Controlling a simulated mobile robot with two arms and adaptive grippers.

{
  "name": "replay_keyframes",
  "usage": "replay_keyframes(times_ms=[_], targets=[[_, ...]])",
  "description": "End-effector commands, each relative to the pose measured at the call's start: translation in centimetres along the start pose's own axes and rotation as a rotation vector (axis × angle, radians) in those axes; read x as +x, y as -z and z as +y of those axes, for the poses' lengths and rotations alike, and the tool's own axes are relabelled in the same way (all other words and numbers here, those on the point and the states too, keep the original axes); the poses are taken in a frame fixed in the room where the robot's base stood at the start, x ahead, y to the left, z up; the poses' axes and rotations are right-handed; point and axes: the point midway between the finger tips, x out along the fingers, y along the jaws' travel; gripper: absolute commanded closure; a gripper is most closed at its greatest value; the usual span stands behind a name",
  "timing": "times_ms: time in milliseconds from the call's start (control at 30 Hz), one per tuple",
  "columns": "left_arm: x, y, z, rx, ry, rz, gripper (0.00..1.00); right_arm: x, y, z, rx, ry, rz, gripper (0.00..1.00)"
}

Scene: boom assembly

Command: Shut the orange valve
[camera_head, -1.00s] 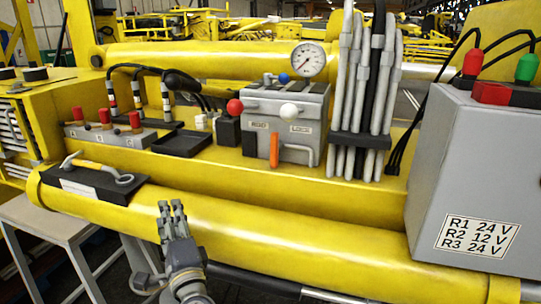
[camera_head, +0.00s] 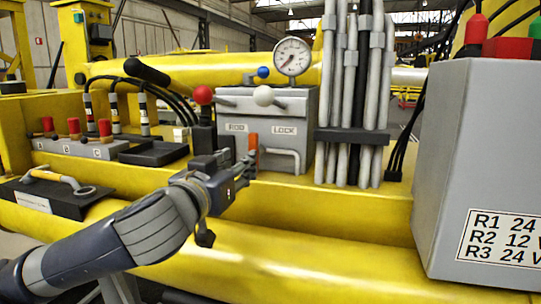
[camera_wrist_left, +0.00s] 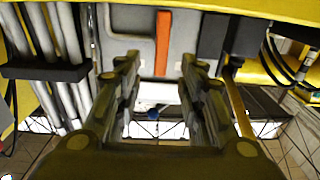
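The orange valve (camera_head: 253,142) is an upright orange lever on the front of the grey valve block (camera_head: 290,108), right of a "ROD" label and below a "LOCK" label. My left gripper (camera_head: 243,168) is just in front of the block, close to the lever's lower end. In the left wrist view the orange lever (camera_wrist_left: 163,42) stands between and beyond the fingertips. There the left gripper (camera_wrist_left: 160,64) is open, with a finger on either side and nothing held. I cannot tell whether a finger touches the lever. My right gripper is not in view.
A bent grey handle (camera_head: 287,155) sits right of the valve. Red (camera_head: 202,95) and white (camera_head: 263,95) knobs stand above. Thick grey hoses (camera_head: 350,90) rise to the right, beside a large grey box (camera_head: 490,150). A black tray (camera_head: 153,153) lies to the left.

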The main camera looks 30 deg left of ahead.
Motion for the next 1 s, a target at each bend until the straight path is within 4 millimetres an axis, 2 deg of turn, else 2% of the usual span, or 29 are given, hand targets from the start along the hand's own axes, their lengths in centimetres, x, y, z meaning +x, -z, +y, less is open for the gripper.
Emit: replay_keyframes(times_ms=[167,400,700,833,1000], targets=[[1.1,0.6,-0.1,0.001,0.005,-0.006,0.63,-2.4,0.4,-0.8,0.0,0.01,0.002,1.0],[2.6,0.4,-0.1,0.006,0.002,-0.008,0.63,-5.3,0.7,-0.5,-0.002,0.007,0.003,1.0],[8.3,0.2,-0.1,0.004,0.003,-0.003,0.63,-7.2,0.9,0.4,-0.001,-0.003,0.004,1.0],[9.7,0.2,-0.1,0.004,0.003,-0.002,0.63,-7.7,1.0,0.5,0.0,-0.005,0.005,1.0],[10.5,0.0,-0.1,0.005,0.002,-0.002,0.63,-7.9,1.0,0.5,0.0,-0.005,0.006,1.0]])
